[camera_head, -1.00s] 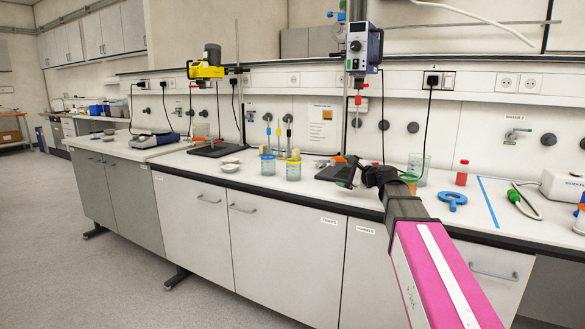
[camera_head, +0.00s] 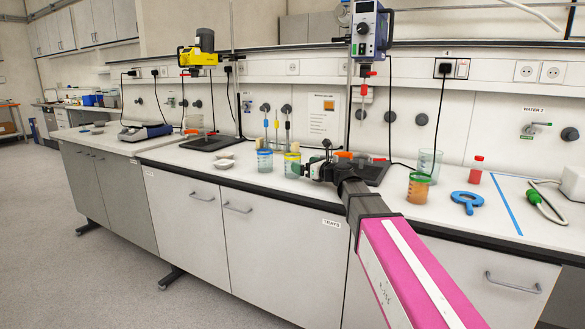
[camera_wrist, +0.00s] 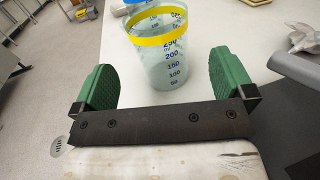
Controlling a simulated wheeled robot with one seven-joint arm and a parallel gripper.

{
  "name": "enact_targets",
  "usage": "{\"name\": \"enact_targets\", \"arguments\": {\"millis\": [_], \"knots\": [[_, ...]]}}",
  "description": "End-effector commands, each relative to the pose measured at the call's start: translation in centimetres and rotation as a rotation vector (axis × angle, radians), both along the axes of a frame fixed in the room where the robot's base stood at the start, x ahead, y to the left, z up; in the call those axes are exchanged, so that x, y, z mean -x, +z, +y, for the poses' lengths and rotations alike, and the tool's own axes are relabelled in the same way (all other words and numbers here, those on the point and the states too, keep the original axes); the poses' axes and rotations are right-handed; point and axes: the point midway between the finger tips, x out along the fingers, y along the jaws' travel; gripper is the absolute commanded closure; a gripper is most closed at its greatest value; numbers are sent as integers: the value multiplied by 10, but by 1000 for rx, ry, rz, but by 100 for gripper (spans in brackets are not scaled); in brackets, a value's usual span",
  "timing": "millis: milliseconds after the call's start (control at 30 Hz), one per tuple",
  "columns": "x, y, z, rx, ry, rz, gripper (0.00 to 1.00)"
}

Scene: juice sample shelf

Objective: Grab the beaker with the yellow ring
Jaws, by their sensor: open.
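The beaker with the yellow ring (camera_head: 292,160) stands upright on the bench. In the wrist view this clear beaker (camera_wrist: 168,62), with its yellow band near the rim and printed volume marks, lies ahead of my gripper, roughly centred. My gripper (camera_wrist: 165,85) is open, with one green pad to the left of the beaker and one to the right. Both pads appear apart from it. In the head view my gripper (camera_head: 312,169) is close to the beaker's right side. A beaker with a blue ring (camera_head: 264,161) stands just left of it, and its blue rim peeks in behind in the wrist view.
On the bench (camera_head: 480,233), a beaker of orange liquid (camera_head: 418,189), an empty clear beaker (camera_head: 429,165), a red bottle (camera_head: 475,170) and a blue ring-shaped tool (camera_head: 467,202) stand or lie to the right. White dishes (camera_head: 222,163) lie to the left.

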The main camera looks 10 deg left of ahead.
Motion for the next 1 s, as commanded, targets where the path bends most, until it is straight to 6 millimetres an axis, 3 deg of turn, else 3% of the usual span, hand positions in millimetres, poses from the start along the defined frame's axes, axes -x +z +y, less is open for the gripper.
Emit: {"name": "enact_targets", "arguments": {"millis": [567, 833, 867, 1000], "knots": [[-35, 0, 51, 1, -1, -2, 0], [-36, 0, 54, 1, -2, -2, 0], [-36, 0, 54, 1, -2, -2, 6], [-36, 0, 54, 1, -2, -2, 52]]}}
